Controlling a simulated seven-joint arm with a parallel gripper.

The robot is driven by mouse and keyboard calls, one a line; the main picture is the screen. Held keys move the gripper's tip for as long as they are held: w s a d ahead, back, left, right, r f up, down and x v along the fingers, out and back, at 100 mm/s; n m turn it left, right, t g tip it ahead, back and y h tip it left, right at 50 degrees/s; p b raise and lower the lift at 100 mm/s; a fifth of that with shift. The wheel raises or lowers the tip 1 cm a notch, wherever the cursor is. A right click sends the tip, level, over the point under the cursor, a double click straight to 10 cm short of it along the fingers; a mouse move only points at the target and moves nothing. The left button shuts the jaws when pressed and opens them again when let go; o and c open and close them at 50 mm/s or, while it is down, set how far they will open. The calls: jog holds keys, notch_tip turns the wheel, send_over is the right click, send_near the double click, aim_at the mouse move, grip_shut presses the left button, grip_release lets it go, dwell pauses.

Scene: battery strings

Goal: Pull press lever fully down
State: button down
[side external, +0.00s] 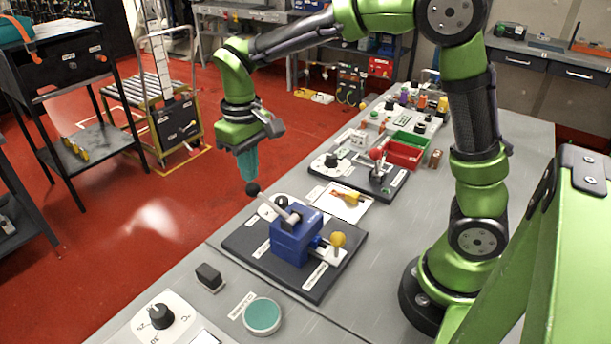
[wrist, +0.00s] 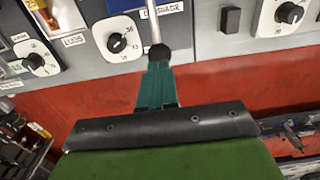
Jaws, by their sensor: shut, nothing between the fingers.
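The press is a blue block (side external: 295,242) on a dark base plate (side external: 250,249) at the middle of the bench. Its grey lever rod (side external: 276,206) slants up and left to a black ball knob (side external: 252,188). In the wrist view the knob (wrist: 159,53) sits right at the fingertips, with the rod (wrist: 154,20) running up behind it. My gripper (side external: 249,178) has teal fingers pointing down, shut and empty, with the tips just above the knob. It also shows in the wrist view (wrist: 159,66). I cannot tell whether the tips touch the knob.
A yellow ball knob (side external: 337,239) stands at the press's right side. A red-knobbed lever (side external: 376,155), a red bin (side external: 403,154) and a screwdriver card (side external: 343,202) lie behind. A black block (side external: 209,277) and teal disc (side external: 262,315) are in front. Left of the bench edge is open red floor.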

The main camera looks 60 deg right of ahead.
aim_at(252, 193)
jog(key=shift+s+f, duration=0.1)
jog(key=shift+f, duration=3.2)
jog(key=shift+r, duration=5.6)
jog(key=shift+w+f, duration=0.2)
jog(key=shift+f, duration=0.05)
jog(key=s+d+r+m+t+y, duration=0.1)
jog(key=s+d+m+t, duration=0.1)
jog(key=s, duration=0.6)
jog(key=s+d+r+m+t+y, duration=0.1)
jog(key=s+d+m+t, duration=0.1)
jog(key=s+t, duration=0.3)
jog(key=shift+s+d+r, duration=0.15)
jog(key=shift+s+r, duration=0.25)
jog(key=shift+s, duration=1.35)
